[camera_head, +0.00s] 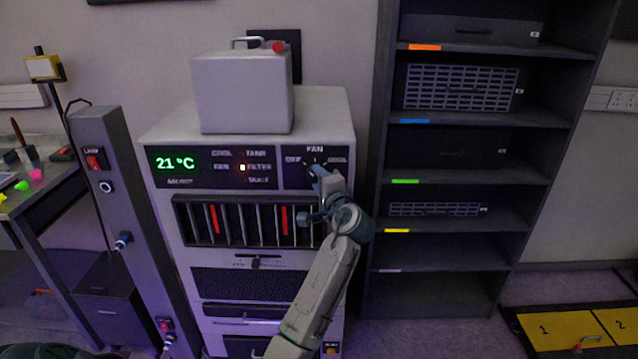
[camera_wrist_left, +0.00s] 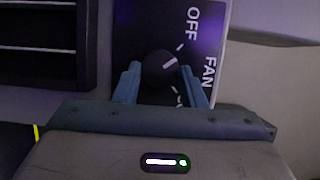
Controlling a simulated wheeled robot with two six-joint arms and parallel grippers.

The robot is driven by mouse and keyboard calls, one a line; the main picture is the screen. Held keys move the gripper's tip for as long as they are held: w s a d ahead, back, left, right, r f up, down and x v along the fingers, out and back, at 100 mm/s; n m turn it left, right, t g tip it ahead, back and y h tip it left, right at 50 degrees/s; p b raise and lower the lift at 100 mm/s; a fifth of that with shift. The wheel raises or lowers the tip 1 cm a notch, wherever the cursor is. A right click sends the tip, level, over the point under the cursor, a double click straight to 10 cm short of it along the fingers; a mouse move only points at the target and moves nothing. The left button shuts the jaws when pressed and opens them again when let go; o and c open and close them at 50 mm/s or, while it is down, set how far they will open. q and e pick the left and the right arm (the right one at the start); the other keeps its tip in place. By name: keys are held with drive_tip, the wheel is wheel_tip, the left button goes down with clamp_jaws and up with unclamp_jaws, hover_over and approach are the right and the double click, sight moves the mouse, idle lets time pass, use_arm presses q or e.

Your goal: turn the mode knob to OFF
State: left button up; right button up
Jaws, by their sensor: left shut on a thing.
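The mode knob (camera_wrist_left: 158,70) is a dark round knob on a black panel (camera_wrist_left: 135,25) with white lettering. Its white pointer line aims right and slightly up in the left wrist view, between the OFF mark and the FAN lettering, short of the OFF tick. The OFF label (camera_wrist_left: 193,23) is above right of it. My left gripper (camera_wrist_left: 160,78) is shut on the knob, one blue finger on each side. In the head view my left gripper (camera_head: 321,175) covers most of the knob below the FAN title. My right gripper is not in view.
The knob is on a grey cabinet (camera_head: 160,137) with a green 21 °C display (camera_head: 176,163) and a slotted rack below. A grey box (camera_head: 242,95) stands on top. A dark shelf unit (camera_head: 480,180) stands close at right, a grey post (camera_head: 125,230) at left.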

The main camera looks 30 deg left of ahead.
use_arm(q)
drive_tip(key=shift+n+h, duration=0.3)
drive_tip(key=shift+n, duration=0.4)
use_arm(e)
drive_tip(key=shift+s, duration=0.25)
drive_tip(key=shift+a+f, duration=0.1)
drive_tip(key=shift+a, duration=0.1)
use_arm(q)
drive_tip(key=o, duration=1)
drive_tip(key=shift+d, duration=0.1)
drive_tip(key=b+v, duration=0.2)
drive_tip(key=v, duration=0.8)
drive_tip(key=shift+s+d+r+b, duration=0.2)
drive_tip(key=shift+d+r+b, duration=0.05)
drive_tip(key=shift+b, duration=0.15)
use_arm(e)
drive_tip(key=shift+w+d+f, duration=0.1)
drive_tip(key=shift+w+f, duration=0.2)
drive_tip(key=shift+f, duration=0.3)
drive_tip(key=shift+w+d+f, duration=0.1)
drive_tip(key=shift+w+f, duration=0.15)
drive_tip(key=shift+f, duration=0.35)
